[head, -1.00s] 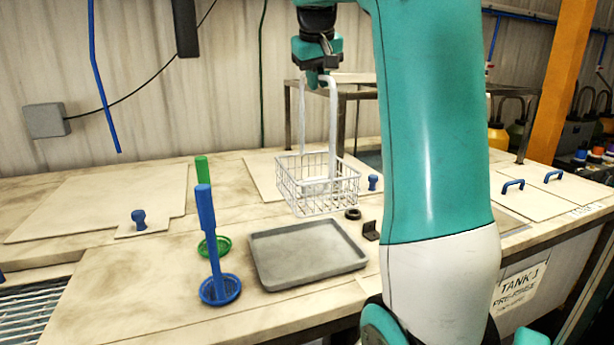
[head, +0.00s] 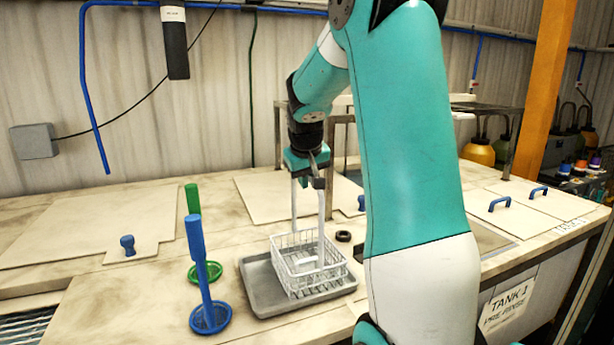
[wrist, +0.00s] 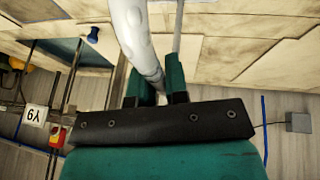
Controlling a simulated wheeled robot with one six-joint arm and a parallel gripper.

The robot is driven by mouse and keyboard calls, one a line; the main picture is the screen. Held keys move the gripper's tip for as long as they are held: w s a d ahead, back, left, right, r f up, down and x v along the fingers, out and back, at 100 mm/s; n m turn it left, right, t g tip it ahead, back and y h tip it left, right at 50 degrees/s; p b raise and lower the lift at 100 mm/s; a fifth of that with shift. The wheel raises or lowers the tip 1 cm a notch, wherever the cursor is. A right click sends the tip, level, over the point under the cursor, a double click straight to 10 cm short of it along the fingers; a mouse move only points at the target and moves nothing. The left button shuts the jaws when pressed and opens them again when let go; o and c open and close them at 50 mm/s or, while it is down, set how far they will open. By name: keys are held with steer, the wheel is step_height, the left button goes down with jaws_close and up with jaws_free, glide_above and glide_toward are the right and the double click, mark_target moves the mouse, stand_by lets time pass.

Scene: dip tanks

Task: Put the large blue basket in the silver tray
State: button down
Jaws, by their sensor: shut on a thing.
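My gripper (head: 308,180) is shut on the tall handle of a white wire basket (head: 308,265). In the wrist view the pale handle (wrist: 135,35) runs between the teal fingers. The basket hangs upright over the silver tray (head: 262,298), its base within the tray's outline; I cannot tell whether it touches the tray floor. No large blue wire basket shows. A blue round dipper with a tall upright handle (head: 209,318) stands on the bench left of the tray, apart from my gripper.
A green dipper (head: 205,271) stands behind the blue one. A black ring (head: 344,236) lies behind the tray's right side. A small blue knob (head: 127,243) sits on a lid at left. A metal frame (head: 335,115) stands behind my arm.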

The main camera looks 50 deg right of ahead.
steer(key=shift+f, duration=0.1)
steer(key=c, duration=1.1)
jaws_free()
